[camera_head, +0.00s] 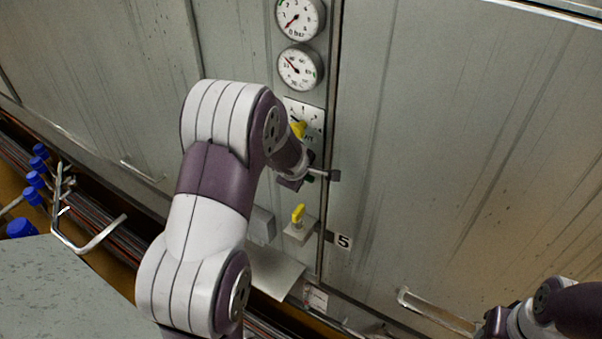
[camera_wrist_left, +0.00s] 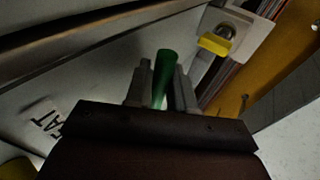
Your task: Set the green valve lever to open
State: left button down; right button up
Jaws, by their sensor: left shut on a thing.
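The green valve lever (camera_wrist_left: 165,80) stands between the two fingers of my left gripper (camera_wrist_left: 158,88) in the left wrist view. The fingers are shut on it. In the head view my left gripper (camera_head: 318,176) is at the narrow panel, and only a small dark green bit of the lever (camera_head: 311,179) shows beside the fingers. The lever's base and any open or shut marks are hidden by my gripper. My right arm shows at the lower right of the head view, but its fingertips cannot be made out.
A yellow knob (camera_head: 299,129) is just above my left gripper and a yellow lever (camera_head: 298,214) just below. Two round gauges (camera_head: 300,68) sit higher up. Pipes with blue knobs (camera_head: 34,180) are at left.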

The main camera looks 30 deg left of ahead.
pick_arm(q)
jog(key=c, duration=1.4)
grip_release()
jog(key=shift+o, duration=0.2)
jog(key=s+d+r+b, duration=0.1)
jog(key=s+r, duration=0.1)
jog(key=s, duration=0.5)
jog(key=s+d+r+b, duration=0.2)
jog(key=s, duration=0.5)
jog(key=shift+s+d, duration=0.2)
jog(key=shift+s, duration=0.05)
jog(key=shift+w, duration=0.1)
